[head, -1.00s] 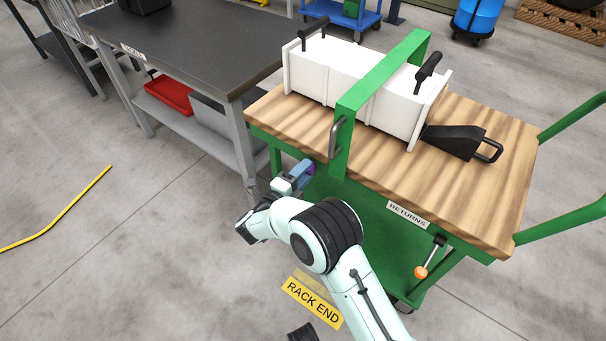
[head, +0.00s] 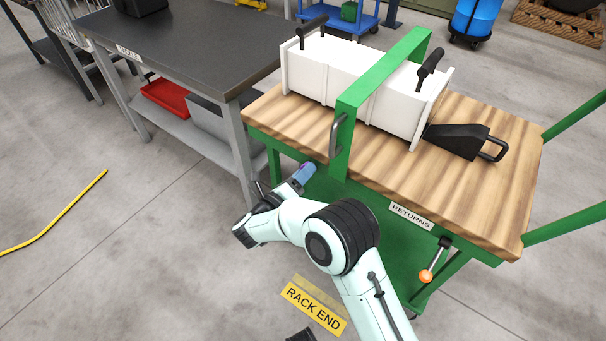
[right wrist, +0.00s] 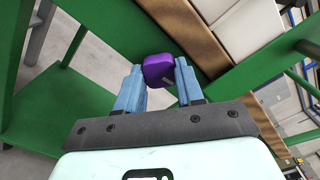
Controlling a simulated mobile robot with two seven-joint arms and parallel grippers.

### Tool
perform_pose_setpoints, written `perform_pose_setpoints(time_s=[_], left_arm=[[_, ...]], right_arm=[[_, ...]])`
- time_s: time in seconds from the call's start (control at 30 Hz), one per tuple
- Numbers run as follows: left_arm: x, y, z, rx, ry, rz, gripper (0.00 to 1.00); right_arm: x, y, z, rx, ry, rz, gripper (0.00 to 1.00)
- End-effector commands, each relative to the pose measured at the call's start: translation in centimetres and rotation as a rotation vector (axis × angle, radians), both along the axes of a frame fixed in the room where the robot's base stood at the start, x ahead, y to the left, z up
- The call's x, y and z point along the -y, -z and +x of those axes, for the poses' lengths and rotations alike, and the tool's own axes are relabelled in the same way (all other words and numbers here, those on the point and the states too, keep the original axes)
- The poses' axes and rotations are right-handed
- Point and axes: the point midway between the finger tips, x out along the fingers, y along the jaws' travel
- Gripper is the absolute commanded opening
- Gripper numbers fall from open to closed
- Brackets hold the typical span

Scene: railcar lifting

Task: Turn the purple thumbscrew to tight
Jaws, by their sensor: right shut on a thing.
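The purple thumbscrew (right wrist: 160,70) shows in the right wrist view as a rounded purple knob with a pale mark on one face. It is at the side of the green cart frame, below the wooden top. My right gripper (right wrist: 160,78) has its two blue fingers on either side of the knob, shut on it. In the head view my right gripper (head: 304,172) is at the cart's left end, just under the top's edge, and largely hides the knob.
The green cart (head: 470,242) has a wooden top (head: 505,190) carrying a white box (head: 330,75) under a green strap frame (head: 372,85) and a black wedge (head: 457,141). An orange-knobbed lever (head: 426,276) hangs at its front. A dark workbench (head: 190,45) stands close to the left.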

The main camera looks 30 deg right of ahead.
Motion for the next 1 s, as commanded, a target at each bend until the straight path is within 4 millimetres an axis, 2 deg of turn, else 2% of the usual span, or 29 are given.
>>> perform_pose_setpoints(time_s=[0.57, 0.6, 0.63, 0.67, 1.0], left_arm=[[0.0, 0.04, -0.15, -0.005, 0.0, 0.0, 0.0], [-0.01, 0.05, -0.14, -0.005, 0.0, 0.0, 0.0], [0.0, 0.04, -0.14, -0.004, 0.0, -0.001, 0.0], [0.0, 0.04, -0.14, -0.004, 0.0, -0.001, 0.0], [0.02, -0.03, -0.02, 0.0, 0.001, 0.0, 0.0]], right_arm=[[-0.21, -0.03, 0.09, 0.028, -0.006, 0.013, 0.07], [-0.21, -0.03, 0.09, 0.028, -0.006, 0.013, 0.5], [-0.2, -0.02, 0.09, 0.028, -0.006, 0.013, 0.6], [-0.19, -0.03, 0.08, 0.028, -0.005, 0.012, 0.63], [-0.4, -0.02, -0.09, 0.027, -0.002, 0.011, 0.63]])
